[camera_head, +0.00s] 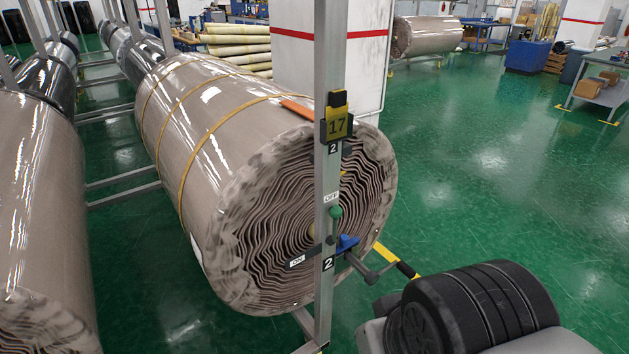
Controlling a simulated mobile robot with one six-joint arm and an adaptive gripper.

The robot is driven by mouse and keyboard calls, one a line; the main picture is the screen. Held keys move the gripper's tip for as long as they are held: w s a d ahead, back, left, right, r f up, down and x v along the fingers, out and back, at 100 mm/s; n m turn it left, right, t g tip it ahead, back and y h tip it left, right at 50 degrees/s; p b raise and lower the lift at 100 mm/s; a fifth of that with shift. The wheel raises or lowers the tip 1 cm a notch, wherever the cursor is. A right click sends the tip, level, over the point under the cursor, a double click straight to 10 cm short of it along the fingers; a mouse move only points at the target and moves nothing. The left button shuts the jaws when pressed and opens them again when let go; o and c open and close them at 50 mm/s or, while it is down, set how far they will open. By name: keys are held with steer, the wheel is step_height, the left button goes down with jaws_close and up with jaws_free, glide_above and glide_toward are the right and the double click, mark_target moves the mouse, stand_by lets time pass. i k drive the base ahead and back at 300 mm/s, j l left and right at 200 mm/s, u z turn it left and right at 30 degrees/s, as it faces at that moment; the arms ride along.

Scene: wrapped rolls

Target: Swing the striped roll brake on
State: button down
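A large wrapped roll (200,150) with yellow-orange straps around it lies in a metal rack. Its wavy, layered end faces me. A grey upright post (327,180) stands in front of that end. On the post is a brake fitting with a green knob (335,213) just below an "OFF" label (331,197). An "ON" label (297,261) sits lower, to the left of the post. A blue part (347,243) and a crank with a black grip (407,269) stick out to the right. My gripper is not in view.
Another wrapped roll (35,200) lies at the left. Green floor (480,190) is open to the right. A further roll (427,36), a blue cabinet (528,56) and a table (600,85) stand behind.

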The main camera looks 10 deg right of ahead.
mark_target(335, 211)
steer(key=i+l, duration=0.1)
steer(key=i, duration=0.4)
steer(key=i+l+u, duration=0.1)
steer(key=i, duration=0.4)
